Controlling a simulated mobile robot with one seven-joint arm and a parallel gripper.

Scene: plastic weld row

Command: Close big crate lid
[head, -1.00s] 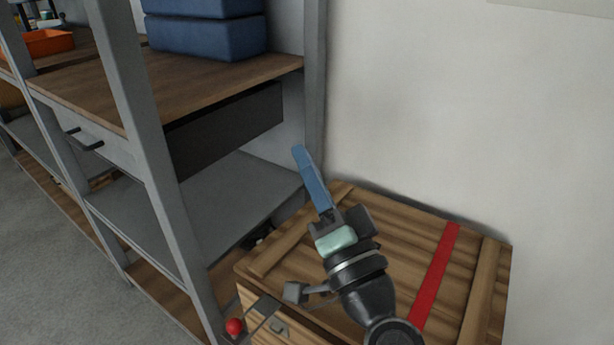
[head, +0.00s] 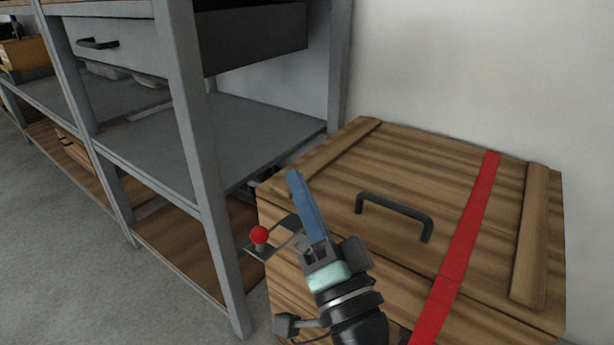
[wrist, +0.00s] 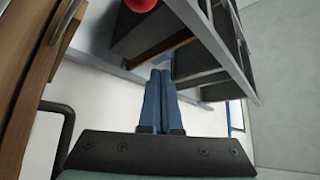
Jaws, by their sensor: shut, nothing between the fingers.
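The big wooden crate (head: 290,285) stands against the wall in the head view. Its plank lid (head: 420,165) lies flat over the top and looks down on the crate, with a dark handle (head: 395,212) and a red stripe (head: 470,230) across it. My gripper (head: 293,176) is shut and empty, its blue fingers pointing up at the lid's left front side, left of the handle; I cannot tell whether they touch it. The shut fingers also show in the wrist view (wrist: 161,78), with a dark handle at left, probably the lid's.
A grey metal shelf unit (head: 185,150) with wooden boards stands close on the left. A red ball-shaped knob (head: 259,234) on a small plate sits between the shelf post and the crate. Grey floor (head: 60,250) is clear at the lower left.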

